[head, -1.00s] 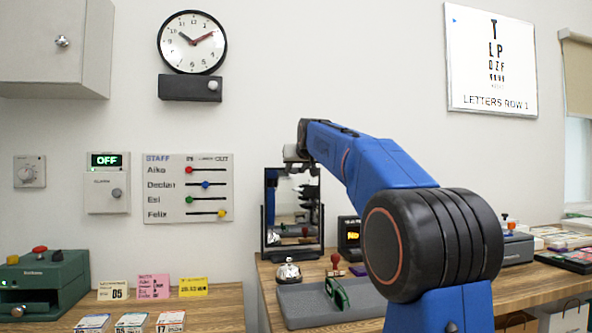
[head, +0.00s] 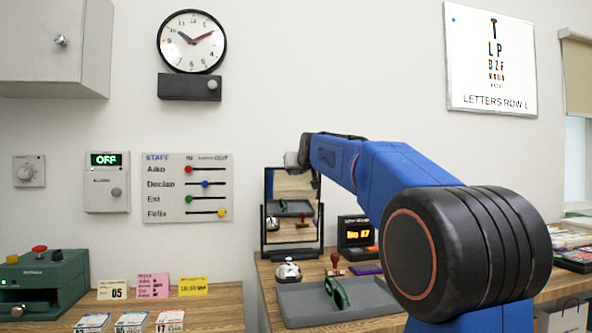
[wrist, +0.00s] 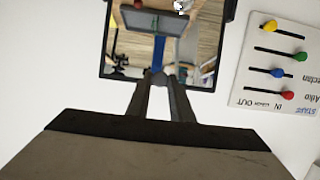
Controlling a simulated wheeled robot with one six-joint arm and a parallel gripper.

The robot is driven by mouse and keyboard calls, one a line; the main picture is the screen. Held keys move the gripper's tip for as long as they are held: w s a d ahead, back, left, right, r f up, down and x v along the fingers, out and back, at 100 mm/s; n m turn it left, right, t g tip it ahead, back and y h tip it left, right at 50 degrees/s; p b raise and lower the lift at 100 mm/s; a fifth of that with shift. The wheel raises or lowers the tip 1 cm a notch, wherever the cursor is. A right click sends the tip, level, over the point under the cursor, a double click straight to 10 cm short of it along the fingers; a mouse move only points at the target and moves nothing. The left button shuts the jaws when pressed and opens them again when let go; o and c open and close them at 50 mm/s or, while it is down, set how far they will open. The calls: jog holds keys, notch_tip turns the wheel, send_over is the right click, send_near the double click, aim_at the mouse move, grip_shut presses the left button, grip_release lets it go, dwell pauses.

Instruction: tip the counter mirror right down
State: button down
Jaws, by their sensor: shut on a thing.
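The counter mirror (head: 292,190) stands in a dark frame at the back of the right counter, against the wall. Its glass reflects the grey tray and wooden counter, so its face leans downward. In the wrist view the mirror (wrist: 128,42) appears upside down, with a small round grey knob (wrist: 158,78) at its top edge. My gripper (wrist: 159,88) is shut on this knob, one finger on each side. In the head view my arm reaches the mirror's top from the right, and the fingertips are hard to make out.
A grey tray (head: 300,309) with green glasses (head: 337,291) lies before the mirror, beside a bell (head: 288,271). A lit number display (head: 357,235) stands to the right. A staff board (head: 188,188) hangs on the wall to the left.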

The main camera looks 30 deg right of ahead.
jog(key=shift+s+a+f+t, duration=0.2)
jog(key=shift+s+f+t, duration=0.2)
jog(key=shift+s, duration=0.25)
jog(key=shift+s+a+f, duration=0.15)
jog(key=shift+s+f, duration=0.4)
jog(key=shift+s, duration=0.1)
jog(key=c, duration=1.6)
grip_release()
jog(key=v, duration=1.7)
jog(key=shift+s+a+f, duration=0.1)
jog(key=shift+s+a, duration=0.1)
jog(key=shift+s, duration=0.05)
